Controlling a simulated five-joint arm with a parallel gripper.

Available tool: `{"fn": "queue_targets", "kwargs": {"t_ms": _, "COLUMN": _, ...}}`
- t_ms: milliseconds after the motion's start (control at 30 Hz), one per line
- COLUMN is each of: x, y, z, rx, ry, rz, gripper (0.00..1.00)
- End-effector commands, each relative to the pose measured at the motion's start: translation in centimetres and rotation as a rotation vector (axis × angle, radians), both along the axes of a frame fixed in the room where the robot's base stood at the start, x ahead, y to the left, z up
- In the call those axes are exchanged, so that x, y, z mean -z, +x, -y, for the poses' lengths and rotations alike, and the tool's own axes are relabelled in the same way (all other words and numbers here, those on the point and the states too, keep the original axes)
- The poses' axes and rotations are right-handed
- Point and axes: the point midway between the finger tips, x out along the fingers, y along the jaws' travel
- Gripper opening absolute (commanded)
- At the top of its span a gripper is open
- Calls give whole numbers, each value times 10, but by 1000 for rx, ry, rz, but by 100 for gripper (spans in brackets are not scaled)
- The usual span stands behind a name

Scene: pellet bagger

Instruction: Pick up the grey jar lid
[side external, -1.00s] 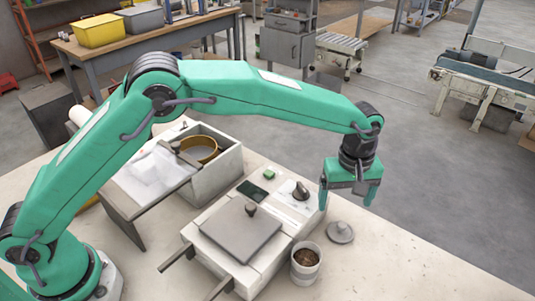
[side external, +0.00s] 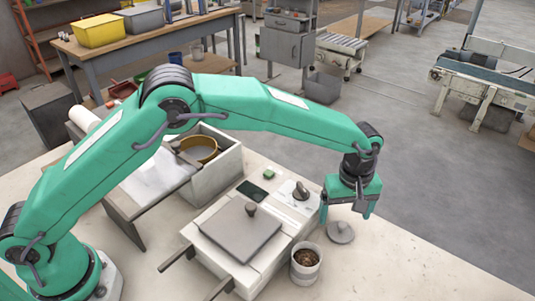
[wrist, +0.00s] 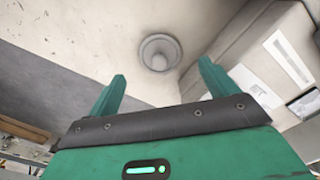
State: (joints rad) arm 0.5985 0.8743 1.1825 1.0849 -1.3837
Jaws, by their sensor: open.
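The grey jar lid (side external: 340,232) lies flat on the pale bench top, with a small knob in its middle. In the wrist view the lid (wrist: 160,52) shows beyond and between my two green fingertips. My gripper (side external: 346,214) is open and empty, pointing down above the lid and apart from it. My fingertips also show in the wrist view (wrist: 162,72).
The pellet bagger (side external: 240,238), with a grey plate and knob on top, stands left of the jar. A pale box (side external: 217,172) holding a brass-coloured ring is behind it. The bench is clear right of the lid.

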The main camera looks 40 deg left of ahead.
Motion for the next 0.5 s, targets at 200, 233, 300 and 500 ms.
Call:
{"fn": "queue_targets", "kwargs": {"t_ms": 200, "x": 24, "y": -1, "z": 0, "rx": 0, "ry": 1, "rz": -3, "gripper": 85}}
{"fn": "queue_targets", "kwargs": {"t_ms": 233, "x": 28, "y": -1, "z": 0, "rx": 0, "ry": 1, "rz": -3, "gripper": 85}}
{"fn": "queue_targets", "kwargs": {"t_ms": 300, "x": 35, "y": -1, "z": 1, "rx": 0, "ry": 1, "rz": -1, "gripper": 85}}
{"fn": "queue_targets", "kwargs": {"t_ms": 500, "x": 47, "y": -1, "z": 1, "rx": 0, "ry": 0, "rz": 0, "gripper": 85}}
